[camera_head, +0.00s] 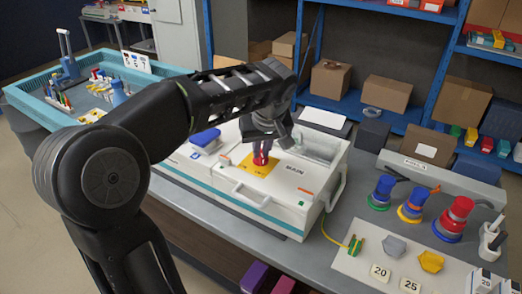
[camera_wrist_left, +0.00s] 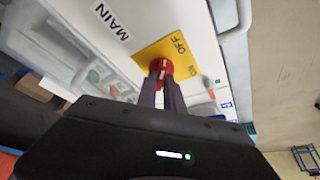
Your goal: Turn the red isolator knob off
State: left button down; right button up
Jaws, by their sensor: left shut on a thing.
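The red isolator knob (camera_head: 261,158) sits on a yellow plate (camera_head: 259,169) on top of the white box marked MAIN (camera_head: 285,190). In the left wrist view the knob (camera_wrist_left: 160,66) shows beside the printed words OFF and ON on the yellow plate (camera_wrist_left: 150,50). My left gripper (camera_head: 263,147) reaches down over the knob from above. In the left wrist view its two dark fingers (camera_wrist_left: 161,88) are closed on the knob and cover part of it. The knob's exact pointing direction is hard to tell. My right gripper is not in view.
Blue, yellow and red stacked spools (camera_head: 411,207) stand on the bench to the right, near number cards 20 and 25 (camera_head: 380,272). A white handle (camera_head: 337,190) sticks out from the box's right side. Shelves with cardboard boxes (camera_head: 386,93) stand behind.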

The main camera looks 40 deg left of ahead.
pick_arm(q)
jog(key=c, duration=1.5)
grip_release()
jog(key=shift+o, duration=0.2)
jog(key=v, duration=0.7)
jog(key=shift+r, duration=0.35)
jog(key=shift+s+d, duration=0.1)
jog(key=shift+s, duration=0.05)
